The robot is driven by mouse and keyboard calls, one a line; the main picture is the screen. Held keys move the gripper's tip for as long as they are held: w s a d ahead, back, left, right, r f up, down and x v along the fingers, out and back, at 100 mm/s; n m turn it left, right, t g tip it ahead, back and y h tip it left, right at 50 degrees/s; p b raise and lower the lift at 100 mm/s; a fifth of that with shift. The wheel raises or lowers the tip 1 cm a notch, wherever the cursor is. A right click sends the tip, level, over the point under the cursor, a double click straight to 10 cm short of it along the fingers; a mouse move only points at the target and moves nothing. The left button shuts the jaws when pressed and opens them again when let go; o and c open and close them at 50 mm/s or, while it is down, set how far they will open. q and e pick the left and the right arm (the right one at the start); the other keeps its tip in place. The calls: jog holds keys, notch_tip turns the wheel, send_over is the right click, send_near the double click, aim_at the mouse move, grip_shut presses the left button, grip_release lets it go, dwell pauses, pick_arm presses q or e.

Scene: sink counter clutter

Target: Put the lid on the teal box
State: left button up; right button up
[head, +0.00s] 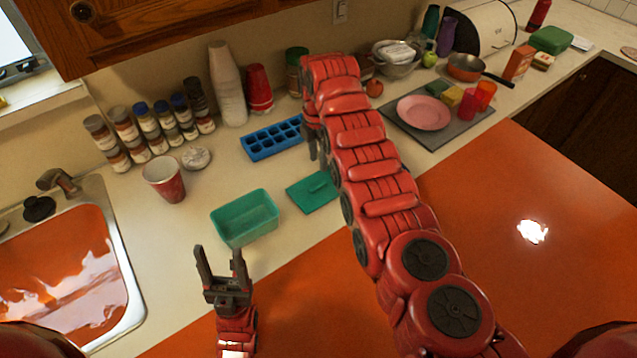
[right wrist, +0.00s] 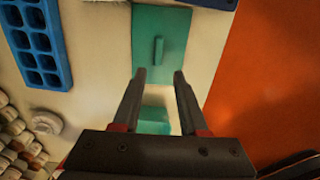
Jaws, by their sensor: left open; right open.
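The teal box (head: 245,222) stands open and empty on the counter, left of the lid. The flat teal lid (head: 305,195) lies on the counter between the box and my right arm. A raised bar handle runs along its top. In the right wrist view the lid (right wrist: 172,40) is beyond the fingertips, and part of the box (right wrist: 154,120) shows between the fingers. My right gripper (right wrist: 158,75) is open and empty above the counter; in the head view it is partly hidden by its arm. My left gripper (head: 219,252) is open and empty, in front of the box.
A blue ice tray (head: 273,138) lies behind the lid. A red patterned cup (head: 164,179) and a small round white item (head: 196,158) stand left of it. The sink (head: 75,265) is at the left. A grey mat (head: 432,135) with a pink plate (head: 424,112) lies right of my right arm.

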aim_at(318, 185)
notch_tip(318, 185, down, 9)
jog(key=b, duration=0.3)
jog(key=shift+r+b, duration=0.1)
jog(key=shift+b, duration=0.25)
jog(key=shift+w+f+b, duration=0.15)
jog(key=shift+f+b, duration=0.15)
jog(key=shift+f, duration=0.2)
jog(key=shift+r, duration=0.1)
grip_shut()
notch_tip(318, 185, up, 6)
jog(key=p, duration=0.3)
jog(key=shift+r, duration=0.1)
